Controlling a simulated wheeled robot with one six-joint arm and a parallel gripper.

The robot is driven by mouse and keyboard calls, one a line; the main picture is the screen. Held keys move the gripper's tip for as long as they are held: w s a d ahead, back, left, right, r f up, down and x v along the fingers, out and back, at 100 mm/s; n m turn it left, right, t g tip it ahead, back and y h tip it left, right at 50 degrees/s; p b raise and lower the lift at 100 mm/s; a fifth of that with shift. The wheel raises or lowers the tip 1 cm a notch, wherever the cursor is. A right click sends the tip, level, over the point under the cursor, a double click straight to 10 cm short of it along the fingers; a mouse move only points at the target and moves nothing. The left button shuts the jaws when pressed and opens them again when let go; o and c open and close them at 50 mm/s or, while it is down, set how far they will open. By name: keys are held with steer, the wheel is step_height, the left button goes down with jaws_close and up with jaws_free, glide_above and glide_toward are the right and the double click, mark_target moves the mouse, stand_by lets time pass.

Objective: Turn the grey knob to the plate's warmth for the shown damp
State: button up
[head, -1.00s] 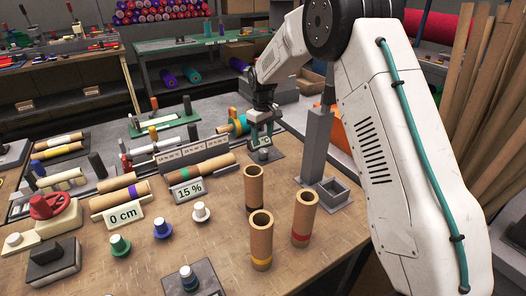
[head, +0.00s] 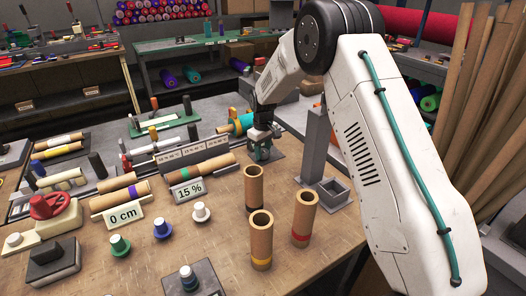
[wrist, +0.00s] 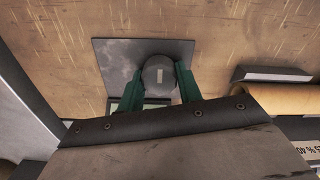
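The grey knob (wrist: 158,76) is round with a pale mark on its top, and stands on a dark square base plate (wrist: 112,60) in the wrist view. The base plate also shows at the far side of the bench in the head view (head: 274,167). My gripper (wrist: 159,80) has green fingers, one on each side of the knob. I cannot tell whether they press on it. A small display (wrist: 122,106) beside the knob is mostly hidden by the fingers. A white sign (head: 188,190) reads 15 %. A grey board (head: 194,152) carries several labels too small to read here.
Several cardboard tubes (head: 302,217) stand upright in the front middle. A grey post (head: 316,145) and an open grey box (head: 333,192) are right of the knob. A roll (head: 240,125) lies behind it. A 0 cm sign (head: 124,214) stands at left.

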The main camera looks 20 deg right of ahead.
steer(key=shift+m, duration=0.4)
steer(key=m, duration=0.7)
steer(key=shift+d, duration=0.1)
steer(key=m, duration=0.4)
steer(key=shift+d+m, duration=0.1)
steer(key=shift+m, duration=1.8)
steer(key=o, duration=1)
